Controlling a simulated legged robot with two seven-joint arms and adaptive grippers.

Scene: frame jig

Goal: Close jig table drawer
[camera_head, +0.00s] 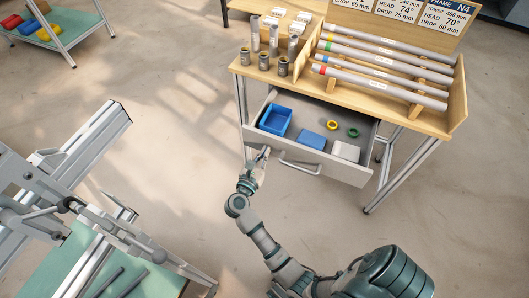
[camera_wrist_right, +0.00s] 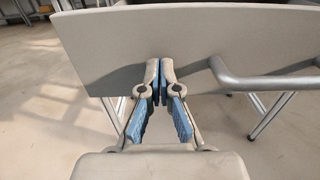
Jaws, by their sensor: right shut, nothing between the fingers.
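The jig table (camera_head: 350,105) has a wooden top, and its grey drawer (camera_head: 338,166) stands open below it. A bar handle (camera_head: 300,165) is on the drawer front; the handle (camera_wrist_right: 265,82) and drawer front (camera_wrist_right: 190,35) also show in the right wrist view. My right gripper (camera_head: 263,152) is at the left part of the drawer front, left of the handle. In the right wrist view its fingertips (camera_wrist_right: 160,68) are together with nothing between them, pointing at the front panel. I cannot tell if they touch it. My left gripper is not seen.
The drawer holds a blue bin (camera_head: 275,120), a blue box (camera_head: 312,140), a white box (camera_head: 346,151) and yellow and green rings. Tubes (camera_head: 380,82) lie in a rack on the tabletop. A metal jig frame (camera_head: 70,190) stands at the left. Open floor lies between.

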